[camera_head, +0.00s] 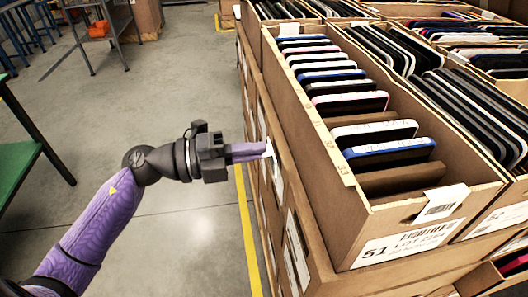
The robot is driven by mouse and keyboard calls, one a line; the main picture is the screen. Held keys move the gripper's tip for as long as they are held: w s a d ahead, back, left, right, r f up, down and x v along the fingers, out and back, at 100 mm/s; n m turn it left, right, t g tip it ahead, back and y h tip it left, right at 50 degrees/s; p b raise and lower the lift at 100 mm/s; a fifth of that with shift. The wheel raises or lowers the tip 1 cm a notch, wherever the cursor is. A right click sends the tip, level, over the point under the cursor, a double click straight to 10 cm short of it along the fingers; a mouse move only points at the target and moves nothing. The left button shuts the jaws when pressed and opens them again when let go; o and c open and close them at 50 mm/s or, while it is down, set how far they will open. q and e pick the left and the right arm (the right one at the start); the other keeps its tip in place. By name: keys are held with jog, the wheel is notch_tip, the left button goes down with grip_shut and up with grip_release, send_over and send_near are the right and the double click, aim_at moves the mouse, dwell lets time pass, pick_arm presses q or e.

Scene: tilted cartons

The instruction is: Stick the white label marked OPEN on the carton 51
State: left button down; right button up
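Carton 51 (378,224) is an open, tilted brown box at the right, holding a row of phone-like slabs with gaps between some of them. Its front face bears a printed label (408,243) reading 51 and LOT 2264, with a barcode tag (440,204) above it. My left gripper (264,150) comes in from the left, its fingers closed together beside the carton stack's left side. A small white piece (269,148) shows at its fingertips, seemingly the white label; no marking is readable on it. My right gripper is not in view.
Carton 52 (497,222) and other filled cartons stand right of and behind carton 51. Lower cartons below have white papers (297,250) on their left sides. A green table (16,150) stands at the left edge. The grey floor (170,85) between is open.

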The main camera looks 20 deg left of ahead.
pick_arm(q)
jog(key=shift+x, duration=2.95)
jog(key=c, duration=0.8)
grip_release()
jog(key=shift+d, duration=0.1)
send_near(271, 149)
jog(key=v, duration=0.3)
jog(key=shift+p, duration=0.4)
